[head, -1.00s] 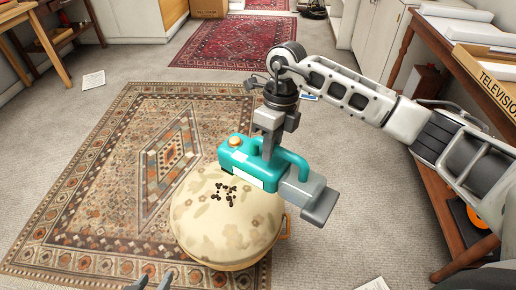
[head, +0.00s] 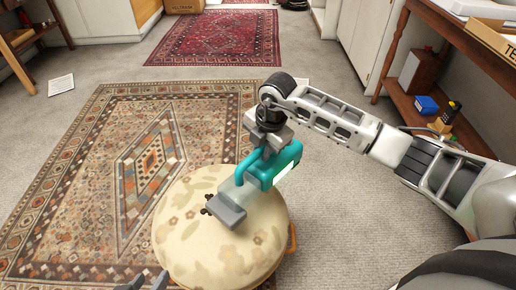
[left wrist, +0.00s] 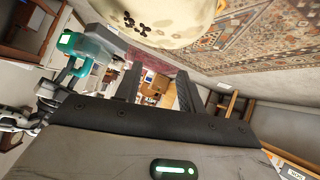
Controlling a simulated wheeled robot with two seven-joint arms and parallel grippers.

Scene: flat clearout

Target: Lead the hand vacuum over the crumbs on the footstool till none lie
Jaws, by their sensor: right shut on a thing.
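The round cream footstool (head: 238,255) with a floral cover stands at the rug's right edge; it also shows upside down in the left wrist view (left wrist: 185,22). Dark crumbs (head: 209,197) lie on its top, partly hidden by the hand vacuum (head: 287,160). The vacuum is teal with a grey nozzle, which is over the footstool top beside the crumbs. In the left wrist view the crumbs (left wrist: 136,23) show just beside the nozzle. My right gripper (head: 262,150) is shut on the vacuum's handle. My left gripper (left wrist: 160,90) is empty with its fingers apart, low in front of the footstool.
A patterned rug (head: 100,170) lies left of and under the footstool, and a red rug (head: 215,40) lies farther back. A wooden shelf table (head: 470,40) with boxes stands at the right. A paper (head: 61,85) lies on the carpet at the left.

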